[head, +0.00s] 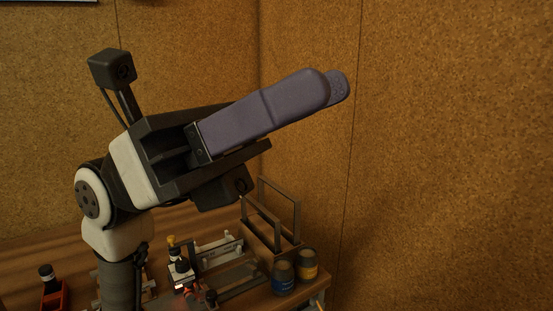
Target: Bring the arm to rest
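My gripper (336,87) is raised in the middle of the head view, with its long grey-purple fingers pointing up and to the right. The near finger covers most of the far one. Only the far finger's tip shows past it, with part of its dotted inner pad in view, so the fingers stand apart. No object shows between them, though most of the gap is hidden. The gripper is well above the table and touches nothing that I can see.
Below is a wooden table (30,241) with a grey metal frame (297,213), two jars, one blue (283,277) and one yellow-banded (307,264), a metal fixture (220,250), and a red holder (54,294) with a dark-capped bottle. Brown cork-like walls (450,150) stand behind and right.

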